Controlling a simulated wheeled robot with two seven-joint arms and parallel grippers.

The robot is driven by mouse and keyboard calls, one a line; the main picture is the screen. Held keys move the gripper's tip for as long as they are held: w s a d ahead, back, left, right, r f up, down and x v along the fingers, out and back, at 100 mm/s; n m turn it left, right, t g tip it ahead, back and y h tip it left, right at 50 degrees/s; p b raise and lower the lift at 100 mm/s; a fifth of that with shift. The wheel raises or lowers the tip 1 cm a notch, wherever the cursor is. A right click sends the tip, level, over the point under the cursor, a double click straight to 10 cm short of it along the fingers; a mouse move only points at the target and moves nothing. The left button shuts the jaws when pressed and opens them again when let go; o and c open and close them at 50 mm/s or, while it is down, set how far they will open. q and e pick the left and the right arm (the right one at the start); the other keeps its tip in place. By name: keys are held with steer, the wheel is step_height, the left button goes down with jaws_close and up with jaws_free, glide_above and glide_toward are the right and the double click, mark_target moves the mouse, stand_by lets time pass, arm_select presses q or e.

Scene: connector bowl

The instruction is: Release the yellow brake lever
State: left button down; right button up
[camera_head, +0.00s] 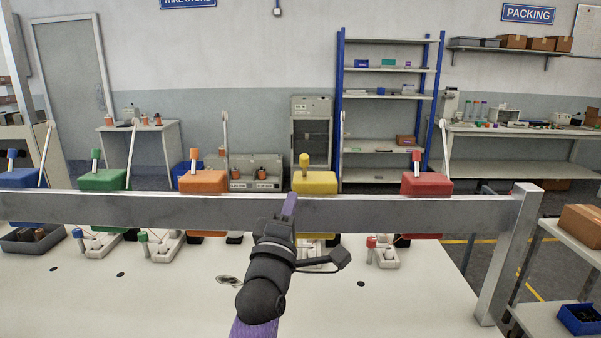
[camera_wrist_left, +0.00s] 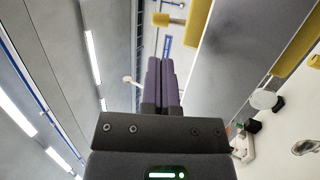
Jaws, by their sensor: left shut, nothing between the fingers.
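The yellow brake lever (camera_head: 304,162) stands up from the yellow box (camera_head: 315,185) on the metal rail, its knob at the top. In the left wrist view the yellow lever (camera_wrist_left: 170,19) shows near the top, sticking out sideways from its yellow box (camera_wrist_left: 199,22). My left gripper (camera_head: 291,200) is in front of the rail, just left of and below the yellow lever. Its purple fingers (camera_wrist_left: 162,80) are shut and empty, apart from the lever. My right gripper is out of view.
The metal rail (camera_head: 130,209) crosses the view. Blue (camera_head: 20,179), green (camera_head: 103,181), orange (camera_head: 203,182) and red (camera_head: 426,184) boxes with similar levers sit along it. Small white fixtures stand on the white table (camera_head: 190,310) below. A thin pale rod (camera_head: 342,130) rises behind the yellow box.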

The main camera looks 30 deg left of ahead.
mark_target(303, 163)
arm_select(q)
steer(key=x, duration=0.8)
steer(key=shift+s, duration=0.1)
